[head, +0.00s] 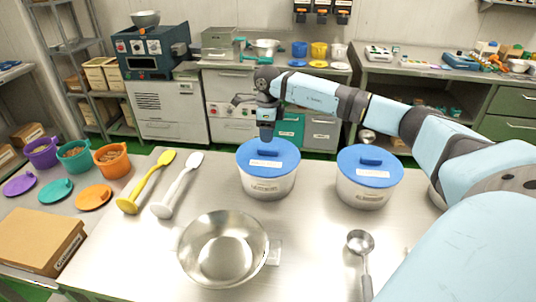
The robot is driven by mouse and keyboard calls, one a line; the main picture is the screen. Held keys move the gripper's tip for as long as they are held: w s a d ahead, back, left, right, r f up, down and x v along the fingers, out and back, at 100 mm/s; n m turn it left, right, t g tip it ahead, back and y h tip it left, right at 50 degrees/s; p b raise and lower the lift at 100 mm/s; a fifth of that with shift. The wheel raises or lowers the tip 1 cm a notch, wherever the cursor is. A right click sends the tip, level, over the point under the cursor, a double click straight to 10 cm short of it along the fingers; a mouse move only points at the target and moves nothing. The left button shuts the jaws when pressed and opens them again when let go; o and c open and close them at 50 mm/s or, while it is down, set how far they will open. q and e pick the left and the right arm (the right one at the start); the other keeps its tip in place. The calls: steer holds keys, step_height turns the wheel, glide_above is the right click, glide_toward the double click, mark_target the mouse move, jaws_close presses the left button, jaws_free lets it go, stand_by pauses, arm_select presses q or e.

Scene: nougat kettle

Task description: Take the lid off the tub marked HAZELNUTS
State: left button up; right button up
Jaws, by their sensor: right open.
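Two clear tubs with blue lids stand on the steel table: the left tub (268,187) and the right tub (363,192). Both have white labels, too small to read, so I cannot tell which is marked HAZELNUTS. The left tub's blue lid (285,150) and the right tub's blue lid (390,170) are both on. My right gripper (266,137) points down at the handle of the left lid, open. Its fingers overlap the handle, and I cannot tell whether they touch it. My left gripper is not in view.
A steel bowl (222,250) stands in front of the left tub, with a ladle (362,260) to its right. Yellow (148,182) and white (178,185) paddles lie to the left. Open cups and loose lids stand on the left side table. Bare table lies between the tubs.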

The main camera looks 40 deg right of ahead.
mark_target(268, 148)
steer(key=shift+f, duration=1)
step_height(268, 148, down, 5)
steer(key=shift+w+d+r+p, duration=0.1)
steer(key=shift+d+r+p, duration=0.1)
steer(key=shift+p, duration=0.45)
jaws_close()
